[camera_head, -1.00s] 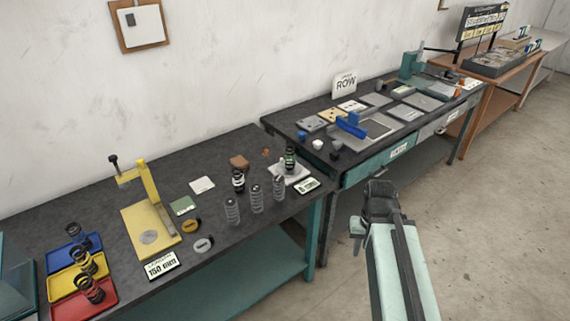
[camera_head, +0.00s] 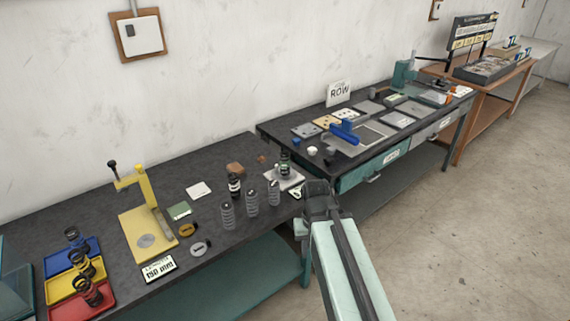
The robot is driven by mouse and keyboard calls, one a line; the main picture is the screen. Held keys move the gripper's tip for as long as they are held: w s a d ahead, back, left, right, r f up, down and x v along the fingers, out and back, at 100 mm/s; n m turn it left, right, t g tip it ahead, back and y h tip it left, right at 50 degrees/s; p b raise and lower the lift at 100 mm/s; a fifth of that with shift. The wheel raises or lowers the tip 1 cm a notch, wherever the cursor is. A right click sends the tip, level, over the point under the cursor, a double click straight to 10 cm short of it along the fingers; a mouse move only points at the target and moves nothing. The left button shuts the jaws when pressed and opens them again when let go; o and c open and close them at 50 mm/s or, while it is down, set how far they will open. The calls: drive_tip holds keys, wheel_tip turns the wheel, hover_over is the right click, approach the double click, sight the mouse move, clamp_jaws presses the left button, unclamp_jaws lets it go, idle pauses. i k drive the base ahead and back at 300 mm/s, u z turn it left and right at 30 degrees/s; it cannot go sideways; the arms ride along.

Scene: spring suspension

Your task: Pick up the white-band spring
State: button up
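A dark spring with a pale, white-looking band (camera_head: 234,186) stands upright on the dark bench, behind several grey coil springs. Another dark spring with a greenish band (camera_head: 285,163) stands on a pale plate (camera_head: 291,179) to its right. Three grey springs stand in front: one at left (camera_head: 227,213), one in the middle (camera_head: 251,204), one at right (camera_head: 273,193). My gripper (camera_head: 317,188) is at the bench's right end, to the right of the springs and apart from the white-band one. Its fingers are dark and too small to tell open or shut.
A yellow press (camera_head: 145,215) stands left of the springs. Blue, yellow and red trays (camera_head: 75,290) with dark springs are at the far left. A printed label (camera_head: 158,268) lies near the front edge. A second bench (camera_head: 340,165) with tools stands at the right.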

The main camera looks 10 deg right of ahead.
sight(238, 182)
drive_tip(key=i, duration=0.95)
drive_tip(key=u, duration=0.05)
